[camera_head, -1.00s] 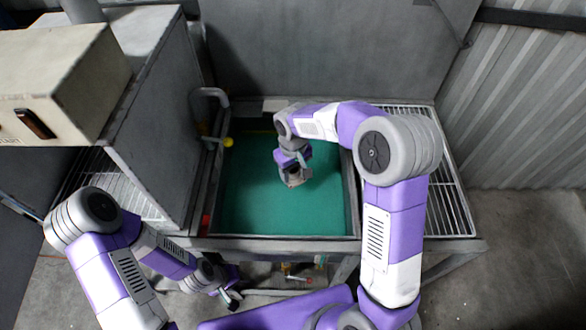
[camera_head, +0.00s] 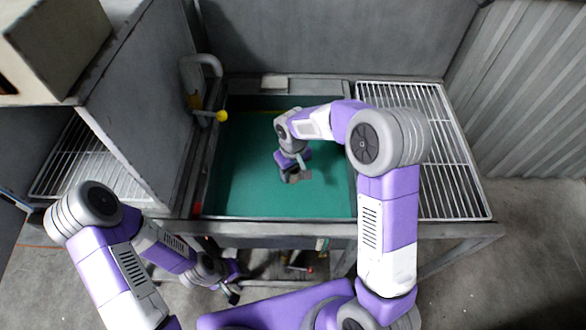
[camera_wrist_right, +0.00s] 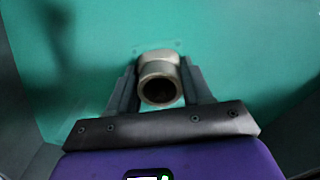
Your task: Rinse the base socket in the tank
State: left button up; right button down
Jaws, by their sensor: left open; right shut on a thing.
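The tank (camera_head: 215,165) is a dark-walled basin with green inside, set in the grey bench in the middle of the head view. My right gripper (camera_head: 292,178) reaches down inside the tank's outline. In the right wrist view, my right gripper (camera_wrist_right: 160,90) is shut on the base socket (camera_wrist_right: 158,68), a tan, round pipe-like piece with its dark open end facing the camera. The green tank surface lies behind it. In the head view the socket is mostly hidden by the gripper. My left gripper (camera_head: 233,293) is open and empty, low in front of the bench at the left.
A grey panel (camera_head: 145,120) stands left of the tank, with a bent grey pipe and yellow knob (camera_head: 221,116) beside it. A wire rack (camera_head: 455,165) lies right of the tank. Another rack (camera_head: 75,165) shows at the left. A grey back wall (camera_head: 330,40) rises behind.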

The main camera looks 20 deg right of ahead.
notch_tip(320, 180, down, 10)
jog(key=b, duration=0.6)
jog(key=shift+r, duration=0.15)
jog(key=shift+f, duration=0.3)
jog(key=shift+f+b, duration=0.5)
jog(key=shift+f, duration=0.3)
jog(key=shift+r, duration=0.2)
dwell(0.4)
jog(key=shift+r+p, duration=0.75)
jog(key=shift+r, duration=0.05)
jog(key=shift+f, duration=0.25)
jog(key=shift+f+b, duration=0.6)
jog(key=shift+f, duration=0.15)
jog(key=shift+r, duration=0.1)
dwell(0.4)
